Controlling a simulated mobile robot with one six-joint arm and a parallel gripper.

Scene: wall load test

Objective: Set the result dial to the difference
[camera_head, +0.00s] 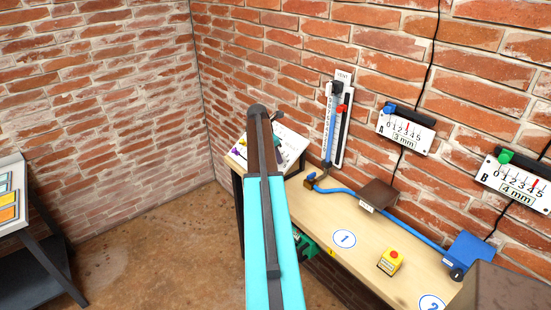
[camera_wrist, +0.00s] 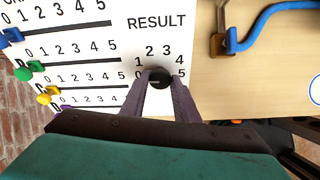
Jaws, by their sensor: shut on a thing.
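The result dial (camera_wrist: 160,78) is a small black knob on a white panel (camera_wrist: 157,38), under the word RESULT. The digits 1 to 5 show around its far side. A short pale mark shows on the knob; which digit it points to is unclear. My gripper (camera_wrist: 159,84) has its two purple-grey fingers closed on either side of the knob. In the head view, gauge A (camera_head: 404,129) has a blue block and a 3 mm label. Gauge B (camera_head: 516,184) has a green block and a 4 mm label. Each has a red mark on its scale.
The panel's left side has rows of 0 to 5 scales with blue (camera_wrist: 10,36), green (camera_wrist: 30,67) and yellow (camera_wrist: 46,95) knobs. A blue hose (camera_head: 340,190), a brown box (camera_head: 377,195) and a yellow-red button (camera_head: 390,262) are on the bench (camera_head: 365,245).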

